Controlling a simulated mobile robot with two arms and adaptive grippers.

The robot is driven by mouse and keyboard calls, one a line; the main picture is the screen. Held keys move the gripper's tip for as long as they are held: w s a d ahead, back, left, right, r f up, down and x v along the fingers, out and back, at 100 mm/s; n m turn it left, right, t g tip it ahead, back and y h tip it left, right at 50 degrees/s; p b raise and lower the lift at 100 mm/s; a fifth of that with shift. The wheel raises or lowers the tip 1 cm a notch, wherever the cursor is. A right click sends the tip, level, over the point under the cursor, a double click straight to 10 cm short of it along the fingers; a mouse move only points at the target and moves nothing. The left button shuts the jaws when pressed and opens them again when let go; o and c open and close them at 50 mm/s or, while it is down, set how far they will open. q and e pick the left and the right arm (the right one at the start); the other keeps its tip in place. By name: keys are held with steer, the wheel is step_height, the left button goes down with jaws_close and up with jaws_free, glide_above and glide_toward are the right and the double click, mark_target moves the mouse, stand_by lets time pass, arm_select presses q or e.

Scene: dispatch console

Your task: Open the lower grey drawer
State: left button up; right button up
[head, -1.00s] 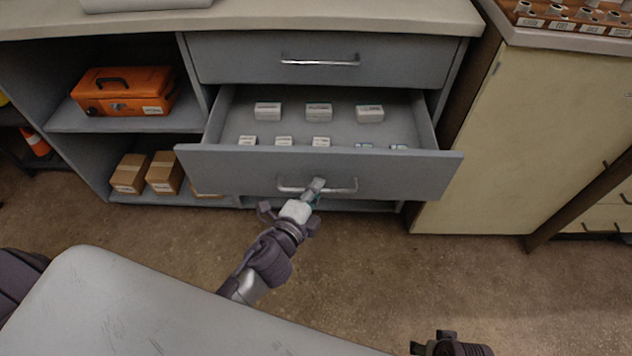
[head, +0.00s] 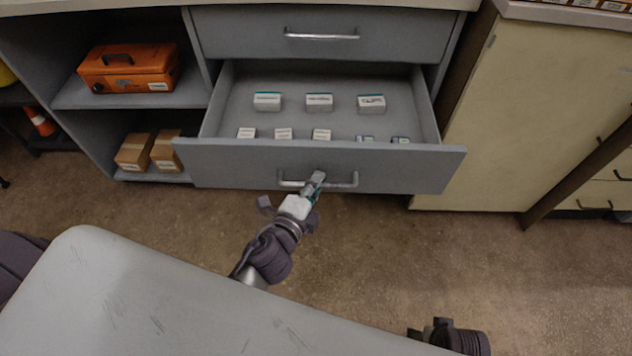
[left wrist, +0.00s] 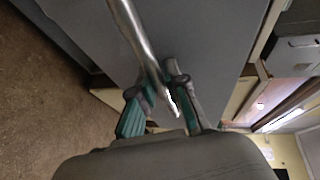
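The lower grey drawer (head: 235,165) is pulled well out of the cabinet, its inside open to view. Its metal bar handle (head: 343,184) is on the front; in the left wrist view the bar (left wrist: 136,35) runs between the fingers. My left gripper (head: 314,184) is at the middle of this handle, its fingers (left wrist: 163,98) on both sides of the bar and closed on it. Part of my right arm's end (head: 450,337) shows at the bottom edge; its fingers cannot be made out.
Several small white boxes (head: 319,102) lie in the drawer. The upper grey drawer (head: 400,33) is shut. An orange case (head: 128,72) and cardboard boxes (head: 135,152) stand on shelves at the left. A cream cabinet (head: 530,120) stands at the right. The floor before the drawer is clear.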

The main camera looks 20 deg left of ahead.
stand_by(0.3)
arm_select(q)
steer(key=v, duration=1.2)
steer(key=shift+f, duration=0.1)
